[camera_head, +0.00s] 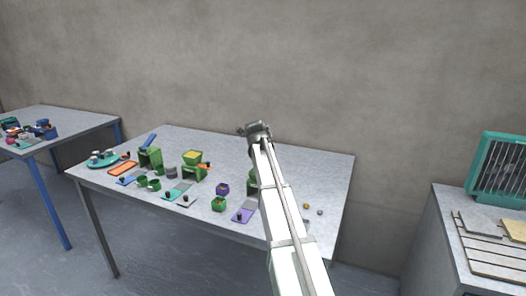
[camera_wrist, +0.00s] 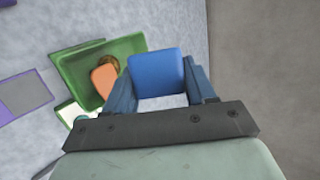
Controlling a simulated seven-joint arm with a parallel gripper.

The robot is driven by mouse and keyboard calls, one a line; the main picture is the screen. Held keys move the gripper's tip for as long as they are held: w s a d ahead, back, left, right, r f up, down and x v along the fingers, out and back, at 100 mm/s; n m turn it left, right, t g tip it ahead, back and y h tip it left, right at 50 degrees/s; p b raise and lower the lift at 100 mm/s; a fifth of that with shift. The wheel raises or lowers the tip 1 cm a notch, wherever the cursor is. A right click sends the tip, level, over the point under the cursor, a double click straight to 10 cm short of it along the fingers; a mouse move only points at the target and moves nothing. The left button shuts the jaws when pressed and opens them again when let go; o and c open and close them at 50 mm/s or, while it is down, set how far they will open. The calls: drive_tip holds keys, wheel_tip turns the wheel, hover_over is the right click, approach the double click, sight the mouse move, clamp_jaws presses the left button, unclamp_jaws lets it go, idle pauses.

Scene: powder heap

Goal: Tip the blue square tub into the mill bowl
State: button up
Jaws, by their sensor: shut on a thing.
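The blue square tub (camera_wrist: 157,72) is between the two fingers of my gripper (camera_wrist: 160,85) in the wrist view. One flat blue face shows; its opening and contents are hidden, and I cannot tell its tilt. Just left of it is a green square-rimmed bowl (camera_wrist: 70,72), which looks like the mill bowl, with an orange piece and a brown round thing in or over it. The tub overlaps the bowl's right edge in the picture; I cannot tell the height between them. In the head view my gripper (camera_head: 257,130) is raised over the table, and the tub is not discernible.
The grey table (camera_head: 320,165) holds green mills (camera_head: 150,157), one (camera_head: 193,172) with a yellowish top, small cups and coloured mats to the left. Part of another green thing (camera_head: 252,180) shows behind my arm.

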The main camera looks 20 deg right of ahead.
drive_tip(key=g, duration=0.1)
drive_tip(key=n+g+h, duration=0.1)
drive_tip(key=shift+w+r+n+g+h, duration=0.3)
drive_tip(key=shift+r+g+h, duration=0.05)
drive_tip(key=shift+g+h, duration=0.05)
drive_tip(key=n+g+h, duration=0.1)
drive_tip(key=g+h, duration=0.1)
drive_tip(key=g, duration=0.1)
drive_tip(key=shift+r+n, duration=0.3)
drive_tip(key=shift+n, duration=0.1)
drive_tip(key=shift+s+r+n+g+h, duration=0.1)
drive_tip(key=shift+r+n+g+h, duration=0.15)
drive_tip(key=shift+n+g+h, duration=0.75)
drive_tip(key=g+h, duration=0.1)
drive_tip(key=n+g+h, duration=0.1)
drive_tip(key=shift+s+r+n+h, duration=0.2)
drive_tip(key=shift+r+n+h, duration=0.1)
drive_tip(key=shift+r, duration=0.05)
